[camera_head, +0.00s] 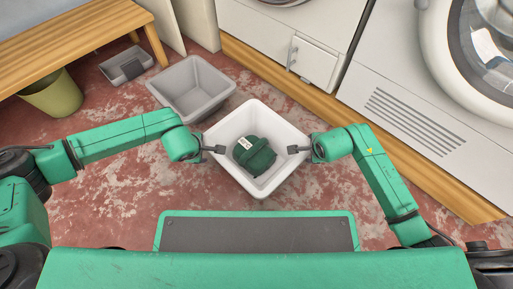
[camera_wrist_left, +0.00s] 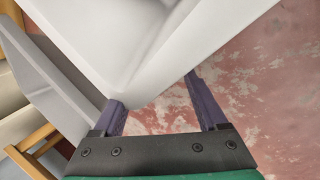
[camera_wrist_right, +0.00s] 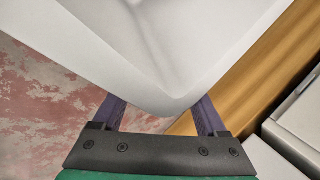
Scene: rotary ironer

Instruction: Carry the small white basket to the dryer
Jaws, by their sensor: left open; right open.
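The small white basket (camera_head: 258,112) stands on the floor in front of me, with a dark green bundle with a white label (camera_head: 255,155) inside. My left gripper (camera_head: 217,150) is open at the basket's left corner. In the left wrist view its fingers (camera_wrist_left: 160,105) are apart, with a corner of the white basket (camera_wrist_left: 120,50) by them. My right gripper (camera_head: 297,149) is open at the right corner. In the right wrist view the basket's corner (camera_wrist_right: 160,70) lies between the spread fingers (camera_wrist_right: 160,115). I cannot tell whether the fingers touch the wall.
A grey basket (camera_head: 191,88) stands close behind the white one, to the left. A white machine with a round door (camera_head: 440,90) stands at the right on a wooden plinth (camera_head: 340,130). A wooden bench (camera_head: 70,40), an olive bin (camera_head: 52,95) and a grey tray (camera_head: 126,66) are at upper left.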

